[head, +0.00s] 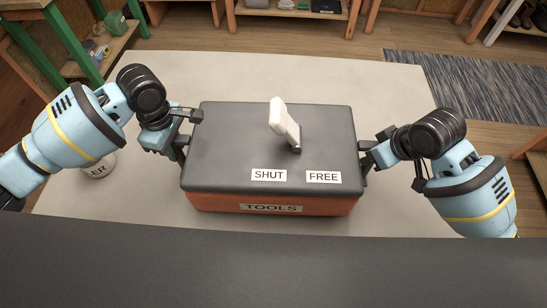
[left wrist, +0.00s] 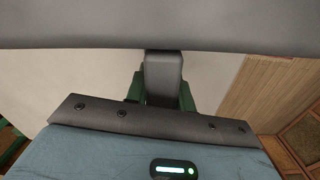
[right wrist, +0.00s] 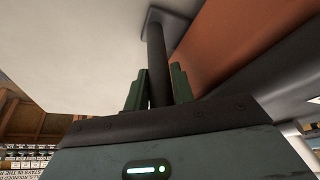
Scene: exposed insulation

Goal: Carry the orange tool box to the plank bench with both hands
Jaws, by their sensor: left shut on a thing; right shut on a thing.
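The orange tool box (head: 225,203) has a dark grey lid and a "TOOLS" label on its front. It is level in the middle of the head view, over the pale table top; I cannot tell whether it touches it. A white lever (head: 285,124) stands tilted on the lid, behind the "SHUT" and "FREE" labels. My left gripper (head: 180,143) is shut on the box's left handle, a grey bar (left wrist: 164,75) in the left wrist view. My right gripper (head: 370,155) is shut on the right handle, a dark bar (right wrist: 156,65) in the right wrist view. I cannot tell which furniture is the plank bench.
The pale table top (head: 390,90) is clear behind the box. A round white thing marked "ER" (head: 98,168) is partly hidden by my left arm. A green-legged shelf (head: 112,47) stands at the far left, wooden benches (head: 290,12) at the back. A grey rug (head: 455,85) lies right.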

